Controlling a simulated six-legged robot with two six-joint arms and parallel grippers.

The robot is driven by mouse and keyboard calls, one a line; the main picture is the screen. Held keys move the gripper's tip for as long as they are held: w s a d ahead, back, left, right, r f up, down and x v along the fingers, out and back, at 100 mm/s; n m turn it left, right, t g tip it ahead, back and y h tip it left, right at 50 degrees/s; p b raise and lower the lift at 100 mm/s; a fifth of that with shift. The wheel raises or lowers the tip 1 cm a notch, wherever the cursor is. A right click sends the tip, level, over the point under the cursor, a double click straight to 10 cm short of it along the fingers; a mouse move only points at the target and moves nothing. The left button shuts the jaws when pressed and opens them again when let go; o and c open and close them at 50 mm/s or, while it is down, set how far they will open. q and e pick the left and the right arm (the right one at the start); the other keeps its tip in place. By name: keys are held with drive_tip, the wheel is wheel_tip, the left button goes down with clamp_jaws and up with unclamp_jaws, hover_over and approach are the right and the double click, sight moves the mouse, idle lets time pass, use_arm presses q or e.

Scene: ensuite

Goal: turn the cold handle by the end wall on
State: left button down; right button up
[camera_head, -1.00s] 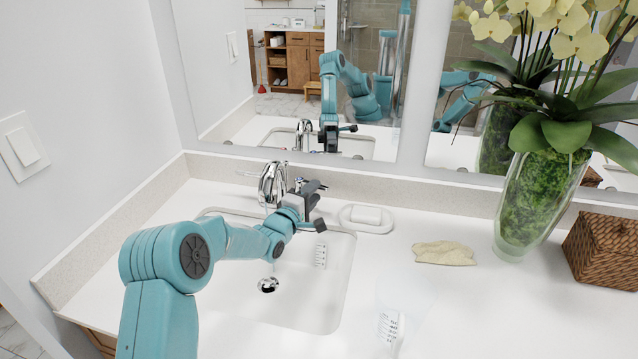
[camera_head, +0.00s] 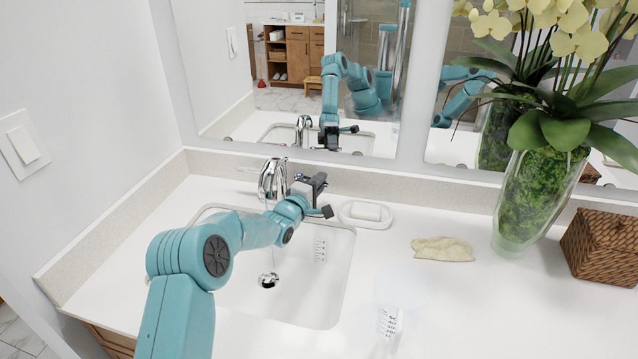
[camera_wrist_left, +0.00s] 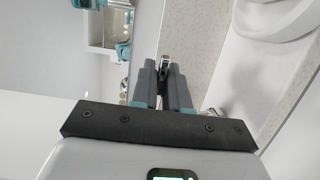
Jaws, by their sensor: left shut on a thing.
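The chrome tap (camera_head: 272,180) stands at the back of the sink by the left end wall. My left gripper (camera_head: 312,184) is just right of its spout. It is shut on a small metal part, which I take as the tap's right-hand, cold handle (camera_wrist_left: 163,67); that part shows between the fingertips in the left wrist view. In the head view my gripper hides most of this handle. A faint line shows below the spout, and I cannot tell clearly whether it is running water. My right gripper is not in view.
The sink basin (camera_head: 320,290) lies below my left arm. A white soap dish (camera_head: 366,222), a beige cloth (camera_head: 443,249), a glass vase with orchids (camera_head: 540,195) and a wicker box (camera_head: 603,245) stand to the right. A mirror (camera_head: 290,50) is behind the tap.

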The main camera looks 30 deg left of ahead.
use_arm(q)
drive_tip(key=shift+s+a+m+h, duration=0.2)
drive_tip(key=shift+m+h, duration=0.2)
drive_tip(key=shift+h, duration=0.2)
drive_tip(key=shift+s+r+m+h+p, duration=0.1)
drive_tip(key=shift+s+m+h+p, duration=0.35)
drive_tip(key=shift+m+h+p, duration=0.6)
drive_tip(key=shift+d+g+h, duration=0.1)
drive_tip(key=shift+g+h, duration=0.2)
drive_tip(key=shift+h, duration=0.05)
drive_tip(key=c, duration=1.2)
unclamp_jaws()
